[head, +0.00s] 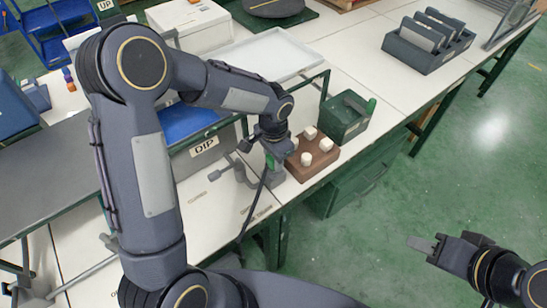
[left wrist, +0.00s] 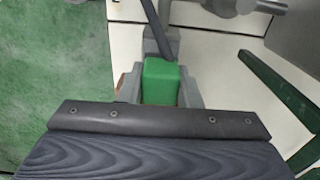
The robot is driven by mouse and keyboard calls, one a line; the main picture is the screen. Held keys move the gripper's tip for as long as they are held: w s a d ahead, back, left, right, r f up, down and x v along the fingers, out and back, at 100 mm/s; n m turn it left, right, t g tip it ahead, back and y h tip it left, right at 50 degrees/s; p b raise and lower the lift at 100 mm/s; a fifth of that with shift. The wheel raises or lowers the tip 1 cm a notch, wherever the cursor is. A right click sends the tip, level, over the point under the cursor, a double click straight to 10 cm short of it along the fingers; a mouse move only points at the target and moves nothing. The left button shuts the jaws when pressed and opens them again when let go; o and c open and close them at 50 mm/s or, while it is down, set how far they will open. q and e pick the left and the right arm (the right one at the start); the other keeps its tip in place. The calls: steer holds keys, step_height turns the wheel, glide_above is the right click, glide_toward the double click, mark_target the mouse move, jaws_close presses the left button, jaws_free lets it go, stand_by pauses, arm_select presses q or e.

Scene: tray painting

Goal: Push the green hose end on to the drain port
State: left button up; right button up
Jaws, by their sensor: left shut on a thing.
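The green hose end (left wrist: 160,82) sits between the fingers of my left gripper (left wrist: 162,98) in the left wrist view, and the gripper is shut on it. A dark hose (left wrist: 160,32) runs up from it there. In the head view my left gripper (head: 272,157) is beside the brown block, and only a sliver of green shows at it. A grey pipe fitting (head: 240,173) below the DIP tank looks like the drain port; its mouth is hidden. Whether hose end and port touch, I cannot tell. My right gripper (head: 424,249) hangs over the floor, far from both.
A brown block (head: 318,166) with several white knobs stands at the bench's edge, with a green box (head: 345,117) behind it. The DIP tank (head: 205,150) stands left of my gripper. A dark rack (head: 428,42) stands further back. Green floor is open at the right.

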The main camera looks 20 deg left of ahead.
arm_select(q)
steer(key=shift+f+b, duration=1.05)
steer(key=shift+f, duration=0.1)
stand_by(0.8)
steer(key=o, duration=1.5)
steer(key=shift+r+p, duration=2.2)
steer(key=shift+r, duration=0.85)
steer(key=shift+r+b, duration=0.3)
steer(key=shift+r, duration=3.6)
